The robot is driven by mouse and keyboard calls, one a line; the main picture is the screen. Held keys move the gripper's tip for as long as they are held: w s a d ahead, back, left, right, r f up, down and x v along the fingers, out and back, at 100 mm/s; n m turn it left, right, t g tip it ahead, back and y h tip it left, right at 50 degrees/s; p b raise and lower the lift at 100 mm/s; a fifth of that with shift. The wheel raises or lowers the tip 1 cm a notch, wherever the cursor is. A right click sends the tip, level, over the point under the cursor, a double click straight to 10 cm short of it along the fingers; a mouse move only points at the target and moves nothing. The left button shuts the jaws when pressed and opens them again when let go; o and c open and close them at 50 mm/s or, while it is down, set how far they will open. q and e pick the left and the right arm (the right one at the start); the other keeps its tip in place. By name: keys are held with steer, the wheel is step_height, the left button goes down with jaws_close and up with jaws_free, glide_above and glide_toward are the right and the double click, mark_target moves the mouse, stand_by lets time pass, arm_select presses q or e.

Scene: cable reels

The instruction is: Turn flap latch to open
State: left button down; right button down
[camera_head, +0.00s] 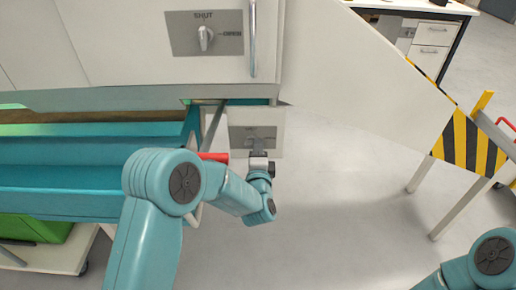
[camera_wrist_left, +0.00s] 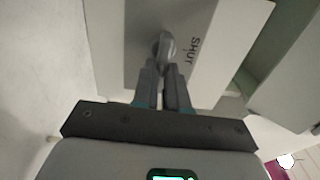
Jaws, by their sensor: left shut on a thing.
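The flap latch is a grey knob (camera_wrist_left: 165,45) on a grey plate in the left wrist view, with the word SHUT printed near the plate's edge. My left gripper (camera_wrist_left: 162,82) is shut on this knob, one finger on each side. In the head view the lower latch plate (camera_head: 240,133) sits on a pale flap below the cabinet, and my left gripper (camera_head: 258,154) covers part of it. Its print is too small to read there. My right gripper is not in view; only part of my right arm shows at the lower right.
A second knob (camera_head: 206,38) on a plate marked SHUT and OPEN sits above on the white cabinet, beside a vertical bar handle (camera_head: 253,40). A teal trough (camera_head: 90,165) lies left. A striped yellow-black barrier (camera_head: 465,145) stands right, with clear floor between.

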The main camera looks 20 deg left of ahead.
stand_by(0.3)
arm_select(q)
steer(key=c, duration=1.2)
jaws_free()
steer(key=shift+o, duration=0.2)
steer(key=p+v, duration=0.1)
steer(key=v, duration=1.5)
steer(key=shift+s+p, duration=0.2)
steer(key=shift+p, duration=0.15)
